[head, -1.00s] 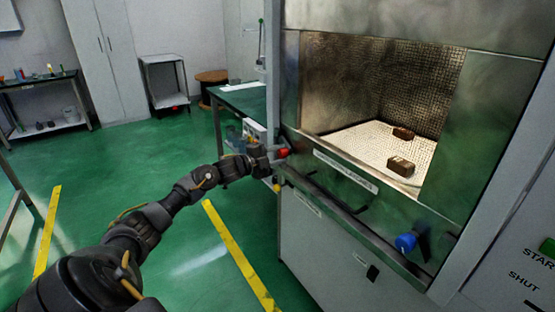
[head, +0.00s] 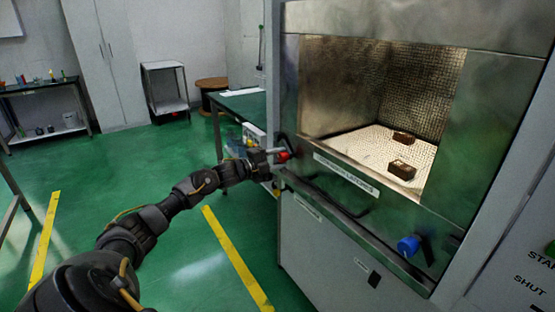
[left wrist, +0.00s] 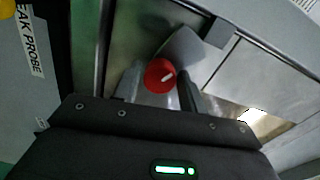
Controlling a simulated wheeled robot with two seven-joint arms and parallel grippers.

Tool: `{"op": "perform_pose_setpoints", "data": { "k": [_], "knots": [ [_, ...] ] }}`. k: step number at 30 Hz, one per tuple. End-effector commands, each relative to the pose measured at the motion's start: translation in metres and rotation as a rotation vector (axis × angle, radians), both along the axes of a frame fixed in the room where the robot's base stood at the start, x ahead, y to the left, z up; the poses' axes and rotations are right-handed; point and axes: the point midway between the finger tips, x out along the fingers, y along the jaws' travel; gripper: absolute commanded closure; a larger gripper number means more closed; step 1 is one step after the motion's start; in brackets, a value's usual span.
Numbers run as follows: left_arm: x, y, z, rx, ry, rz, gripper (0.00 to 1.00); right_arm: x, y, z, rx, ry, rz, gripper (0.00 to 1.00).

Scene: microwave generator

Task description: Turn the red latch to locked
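The red latch (head: 283,157) is a round red knob at the left edge of the microwave generator's front, below the window. My right gripper is in no view.
The generator's window shows two brown blocks (head: 403,169) on a pale floor. A blue knob (head: 408,246) sits lower right on the front. A green-topped table (head: 238,104) stands behind my left gripper. The green floor to the left is clear.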

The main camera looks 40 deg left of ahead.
Motion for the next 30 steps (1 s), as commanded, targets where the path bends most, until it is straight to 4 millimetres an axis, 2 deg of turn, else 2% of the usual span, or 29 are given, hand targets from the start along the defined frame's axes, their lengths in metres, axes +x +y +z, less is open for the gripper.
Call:
{"op": "perform_pose_setpoints", "data": {
  "k": [1, 3, 14, 17, 30],
  "knots": [
    [0.000, 0.000, 0.000, 0.000, 0.000, 0.000, 0.52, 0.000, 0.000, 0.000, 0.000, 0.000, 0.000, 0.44],
    [0.000, 0.000, 0.000, -0.001, 0.000, 0.000, 0.44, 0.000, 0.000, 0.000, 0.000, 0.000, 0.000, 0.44],
    [-0.004, 0.002, -0.001, 0.000, 0.002, 0.001, 0.44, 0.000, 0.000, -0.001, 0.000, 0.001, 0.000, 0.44],
    [-0.014, 0.005, -0.002, 0.001, 0.003, 0.002, 0.44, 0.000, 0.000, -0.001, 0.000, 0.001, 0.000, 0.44],
    [-0.079, 0.024, -0.002, 0.002, 0.006, -0.002, 0.44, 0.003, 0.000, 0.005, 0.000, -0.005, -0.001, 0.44]
  ]
}}
